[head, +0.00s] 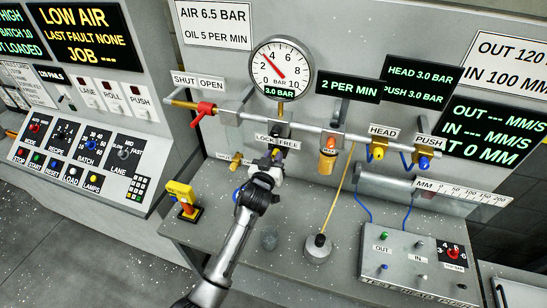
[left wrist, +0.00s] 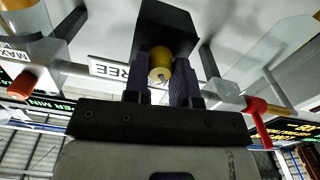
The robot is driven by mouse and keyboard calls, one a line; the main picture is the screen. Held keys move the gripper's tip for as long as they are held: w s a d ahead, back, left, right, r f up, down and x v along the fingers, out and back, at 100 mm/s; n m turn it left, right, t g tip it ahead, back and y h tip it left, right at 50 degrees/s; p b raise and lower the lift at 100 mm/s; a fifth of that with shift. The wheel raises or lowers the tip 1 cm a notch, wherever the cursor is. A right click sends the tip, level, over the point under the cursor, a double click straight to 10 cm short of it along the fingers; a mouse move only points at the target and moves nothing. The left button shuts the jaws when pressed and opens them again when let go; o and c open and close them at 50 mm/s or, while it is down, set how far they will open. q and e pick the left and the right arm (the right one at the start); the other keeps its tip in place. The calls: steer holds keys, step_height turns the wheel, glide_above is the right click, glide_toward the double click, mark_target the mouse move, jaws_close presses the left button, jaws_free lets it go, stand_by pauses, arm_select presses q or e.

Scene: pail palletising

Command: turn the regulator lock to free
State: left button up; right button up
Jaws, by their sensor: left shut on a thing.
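The regulator is a dark block on the pipe under the round gauge (head: 281,67), with the LOCK / FREE label (head: 277,142) on it. My left gripper (head: 268,170) reaches up from below to the regulator's underside, just under that label. In the left wrist view the regulator's black body (left wrist: 167,24) stands ahead and a brass-coloured round knob (left wrist: 160,65) sits between the two dark fingers, which are closed on it. Part of the label shows behind the fingers. The gripper hides the knob in the head view, and I cannot tell which way the lock is turned. My right gripper is not in view.
A red-handled SHUT/OPEN valve (head: 203,112) is left on the pipe. An orange lubricator (head: 327,156) and the yellow HEAD (head: 378,152) and blue PUSH (head: 423,163) knobs are to the right. Below are a yellow-topped device (head: 183,198), a rod on a round base (head: 318,248) and a control box (head: 420,262).

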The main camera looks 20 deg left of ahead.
arm_select(q)
steer(key=m, duration=0.4)
steer(key=shift+p, duration=0.4)
steer(key=shift+m+p, duration=0.65)
steer(key=shift+m, duration=4.85)
steer(key=shift+d+f, duration=0.1)
steer(key=o, duration=0.9)
steer(key=shift+o, duration=0.2)
